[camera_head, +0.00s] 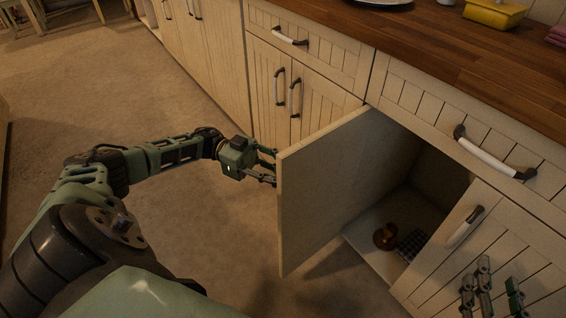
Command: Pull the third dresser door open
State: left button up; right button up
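A pale wooden dresser door (335,180) stands swung wide open, its inner face toward me. Its outer face and handle are hidden. My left gripper (274,168) is at the door's free edge, on the outer side. Its fingers look spread apart, with the tips partly hidden by the door, so contact is unclear. My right gripper (496,292) is at the bottom right, in front of the closed neighbouring door (490,245). Its fingers are apart with nothing seen between them.
The opened compartment holds a small brown object (385,237) and a checkered item (411,246). Closed drawers with handles (490,155) run above, under a wooden counter (440,55). Closed doors with handles (295,97) stand farther left. The floor (190,220) left of the open door is clear.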

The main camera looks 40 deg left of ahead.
pick_arm(q)
jog(key=shift+w+d, duration=0.1)
jog(key=shift+w, duration=0.05)
jog(key=shift+a, duration=0.5)
jog(key=s+a, duration=0.1)
jog(key=a, duration=0.5)
jog(key=shift+s+a, duration=0.15)
jog(key=shift+a, duration=0.1)
dwell(0.3)
